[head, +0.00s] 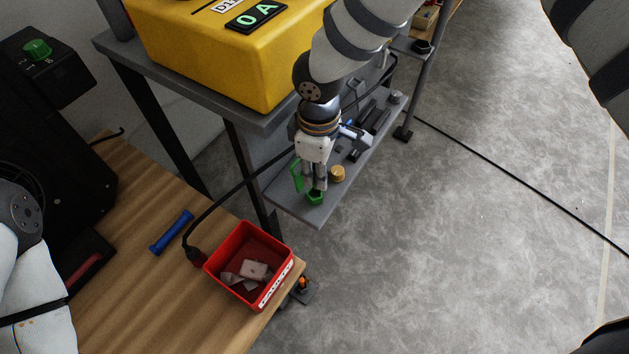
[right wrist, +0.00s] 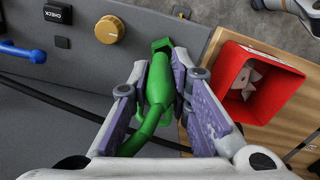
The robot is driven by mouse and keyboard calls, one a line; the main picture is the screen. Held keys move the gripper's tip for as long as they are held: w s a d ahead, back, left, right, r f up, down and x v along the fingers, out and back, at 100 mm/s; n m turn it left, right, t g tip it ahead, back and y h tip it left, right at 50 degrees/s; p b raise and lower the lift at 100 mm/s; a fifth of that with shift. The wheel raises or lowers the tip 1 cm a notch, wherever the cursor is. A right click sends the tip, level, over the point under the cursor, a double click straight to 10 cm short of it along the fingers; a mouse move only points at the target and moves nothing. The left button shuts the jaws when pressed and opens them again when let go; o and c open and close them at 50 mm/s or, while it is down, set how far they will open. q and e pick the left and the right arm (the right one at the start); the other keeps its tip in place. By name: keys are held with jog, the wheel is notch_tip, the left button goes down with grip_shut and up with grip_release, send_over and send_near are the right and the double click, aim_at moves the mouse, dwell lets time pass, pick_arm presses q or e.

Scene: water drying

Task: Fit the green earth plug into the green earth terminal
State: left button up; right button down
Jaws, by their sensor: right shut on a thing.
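My right gripper (head: 313,184) points down over the front end of the grey shelf. It is shut on the green earth plug (right wrist: 157,82), whose green lead (right wrist: 146,130) runs back toward the wrist camera. A green strip of it also shows beside the fingers in the head view (head: 297,176). The green earth terminal (head: 315,198) shows just below the fingertips, near the shelf corner. In the right wrist view a green angular piece (right wrist: 162,44) sits at the plug's far end. I cannot tell whether plug and terminal touch. My left gripper is out of view.
A brass knob (head: 337,173) and a blue plug (head: 350,131) are on the grey shelf (head: 290,203) close to the gripper. A yellow box (head: 215,60) stands above. A red bin (head: 214,266) and a blue bar (head: 171,232) are on the wooden bench (head: 130,300). A black cable crosses behind the gripper.

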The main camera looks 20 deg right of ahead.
aim_at(315, 188)
jog(key=f, duration=0.3)
jog(key=shift+s+a+f, duration=0.15)
jog(key=shift+a, duration=0.2)
jog(key=shift+f+b, duration=0.3)
jog(key=shift+f, duration=0.05)
jog(key=shift+r, duration=0.15)
jog(key=c, duration=1.9)
grip_release()
jog(key=shift+f, duration=0.25)
jog(key=o, duration=0.4)
